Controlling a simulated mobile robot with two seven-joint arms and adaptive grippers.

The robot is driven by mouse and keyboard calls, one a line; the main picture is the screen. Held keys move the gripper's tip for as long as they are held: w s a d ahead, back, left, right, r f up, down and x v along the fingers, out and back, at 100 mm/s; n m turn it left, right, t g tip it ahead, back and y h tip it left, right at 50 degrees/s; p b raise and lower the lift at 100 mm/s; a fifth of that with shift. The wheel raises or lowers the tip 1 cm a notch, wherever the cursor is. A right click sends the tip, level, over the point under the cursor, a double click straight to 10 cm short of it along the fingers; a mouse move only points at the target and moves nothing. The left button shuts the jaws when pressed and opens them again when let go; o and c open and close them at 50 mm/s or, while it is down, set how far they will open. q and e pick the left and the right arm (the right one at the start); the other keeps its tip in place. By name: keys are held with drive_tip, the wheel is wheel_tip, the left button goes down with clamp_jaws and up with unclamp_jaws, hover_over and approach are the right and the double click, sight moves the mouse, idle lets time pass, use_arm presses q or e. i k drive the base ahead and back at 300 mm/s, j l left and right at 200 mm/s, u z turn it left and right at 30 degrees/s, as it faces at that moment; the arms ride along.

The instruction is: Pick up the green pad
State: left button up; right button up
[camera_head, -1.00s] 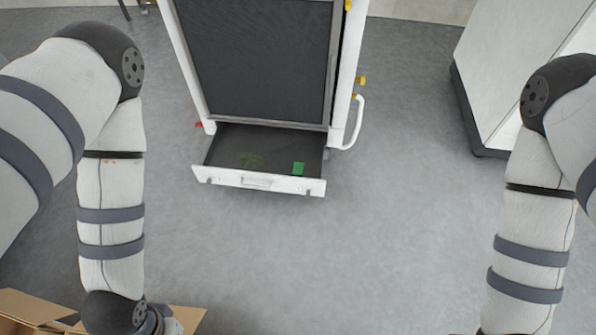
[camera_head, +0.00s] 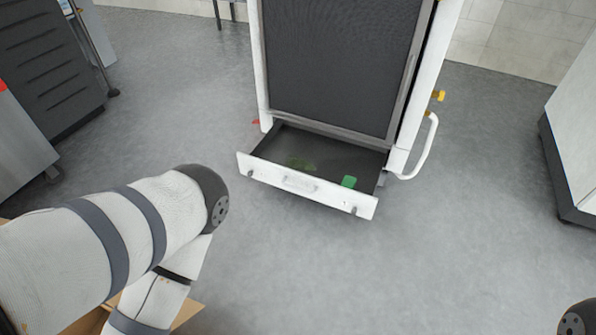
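The green pad (camera_head: 349,181) is a small bright green block at the right end of an open, shallow drawer (camera_head: 307,185) with a white front. The drawer is at the bottom of a white-framed machine with a dark panel (camera_head: 338,62). A fainter green patch (camera_head: 300,164) lies further left in the drawer; I cannot tell what it is. Neither gripper is in view. My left arm shows at the lower left and only a bit of my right arm at the bottom right corner, both well apart from the drawer.
A cardboard box (camera_head: 188,314) is partly hidden behind my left arm. A dark and grey machine (camera_head: 45,75) stands at the left, a white cabinet (camera_head: 577,140) at the right. The machine's white side handle (camera_head: 424,150) sticks out. The grey floor (camera_head: 400,265) before the drawer is clear.

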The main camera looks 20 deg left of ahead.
sight(349, 181)
drive_tip(key=i+j+z, duration=0.6)
drive_tip(key=i+j, duration=0.5)
